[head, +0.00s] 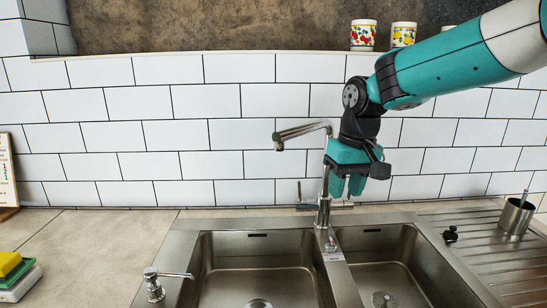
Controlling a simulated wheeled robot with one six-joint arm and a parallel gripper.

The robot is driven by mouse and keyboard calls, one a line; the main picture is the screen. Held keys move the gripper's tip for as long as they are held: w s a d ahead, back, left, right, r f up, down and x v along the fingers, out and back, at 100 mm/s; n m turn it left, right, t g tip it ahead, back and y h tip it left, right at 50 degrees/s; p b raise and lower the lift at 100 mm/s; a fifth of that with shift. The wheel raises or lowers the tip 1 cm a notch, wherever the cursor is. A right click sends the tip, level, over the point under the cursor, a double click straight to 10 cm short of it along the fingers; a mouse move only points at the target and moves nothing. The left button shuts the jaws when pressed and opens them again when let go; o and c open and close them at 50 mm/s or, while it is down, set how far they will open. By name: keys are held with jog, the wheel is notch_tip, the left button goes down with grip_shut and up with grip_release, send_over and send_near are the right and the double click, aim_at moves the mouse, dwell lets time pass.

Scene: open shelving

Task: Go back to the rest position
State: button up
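My gripper (347,186) is at the end of my teal and black arm, which comes in from the upper right. Its teal fingers point down in front of the white tile wall, beside the metal faucet (325,190) and above the back of the sink. Two fingertips show close together, and I cannot tell whether there is a gap between them. I see nothing held below them.
The steel double sink (185,250) lies below, with a soap dispenser (155,284) at its left. A metal cup (516,216) stands on the drainboard. Patterned cups (363,35) stand on the ledge. A yellow-green sponge (10,267) lies left. The left counter is mostly clear.

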jog(key=s+a+n+y, duration=0.2)
jog(key=s+n+y, duration=0.1)
jog(key=s, duration=2.5)
jog(key=shift+f+n, duration=0.4)
jog(key=shift+n, duration=0.2)
